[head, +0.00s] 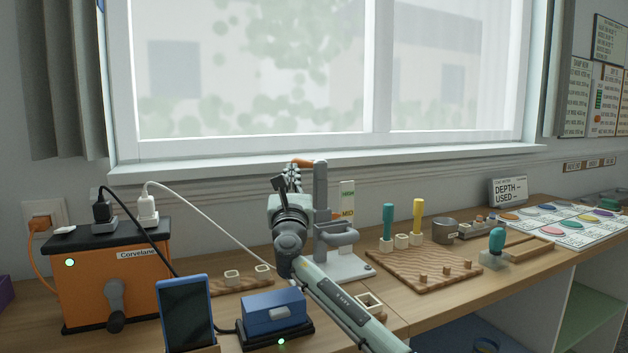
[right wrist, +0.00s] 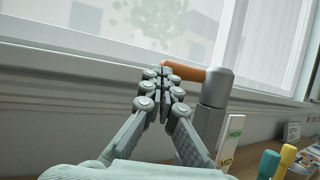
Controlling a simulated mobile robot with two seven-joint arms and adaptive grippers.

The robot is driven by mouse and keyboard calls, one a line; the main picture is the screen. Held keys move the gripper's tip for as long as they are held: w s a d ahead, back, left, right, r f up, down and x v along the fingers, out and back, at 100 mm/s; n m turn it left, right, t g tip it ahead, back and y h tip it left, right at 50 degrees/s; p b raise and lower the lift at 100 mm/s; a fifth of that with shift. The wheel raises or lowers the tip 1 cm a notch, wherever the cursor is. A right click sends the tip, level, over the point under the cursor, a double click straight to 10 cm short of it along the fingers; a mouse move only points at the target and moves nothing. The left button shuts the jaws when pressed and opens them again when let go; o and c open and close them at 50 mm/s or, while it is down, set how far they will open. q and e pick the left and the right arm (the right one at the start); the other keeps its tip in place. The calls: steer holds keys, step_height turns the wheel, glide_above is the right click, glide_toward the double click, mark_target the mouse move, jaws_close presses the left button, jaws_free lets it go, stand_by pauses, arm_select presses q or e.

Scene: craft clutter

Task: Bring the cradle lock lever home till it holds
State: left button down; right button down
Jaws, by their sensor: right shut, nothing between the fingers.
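The lever (right wrist: 185,74) has an orange grip and points left from the top of a grey post (right wrist: 216,88). The orange grip also shows in the head view (head: 302,162), at the top of the grey stand (head: 320,190). A grey cradle-like loop (head: 337,236) sits lower on the stand. My right gripper (right wrist: 163,76) is shut and empty. Its fingertips overlap the left end of the grip in the right wrist view; I cannot tell whether they touch it. My right arm hides part of the stand in the head view. My left gripper is not in view.
A HIGH/MID card (head: 347,202) stands behind the post. An orange crank box (head: 85,285), a phone (head: 186,312) and a blue box (head: 273,310) are left of my arm. A wooden board (head: 425,270) with green and yellow-handled tools is at right. The window is behind.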

steer(key=v, duration=1.2)
steer(key=shift+s, duration=0.1)
